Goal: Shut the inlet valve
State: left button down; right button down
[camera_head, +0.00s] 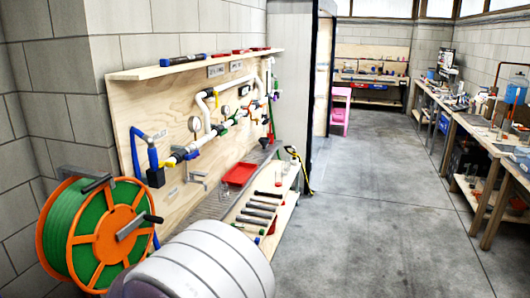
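White filter pipework (202,110) is fixed to a plywood board (150,118) on the left wall. A dark box-shaped fitting (155,178) with a blue pipe (152,157) sits at its near end. Beside it are a yellow fitting (170,162) and a blue handle (193,155). Further along are green (222,130) and red small handles and round gauges (195,124). The labels are too small to read, so I cannot tell which handle is the inlet valve or how it is turned. Neither of my grippers is in view.
A bench with a red tray (240,174) runs below the pipes. The concrete floor (380,215) is clear; workbenches line the right.

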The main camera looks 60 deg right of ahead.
aim_at(193, 155)
jog(key=i+l+z, duration=0.25)
jog(key=l, duration=0.2)
jog(key=l+z, duration=0.3)
jog(key=l, duration=0.15)
jog(key=i+l+z, duration=0.5)
jog(key=l, duration=0.15)
jog(key=i+l, duration=0.45)
jog(key=l+z, duration=0.05)
jog(key=l, duration=0.05)
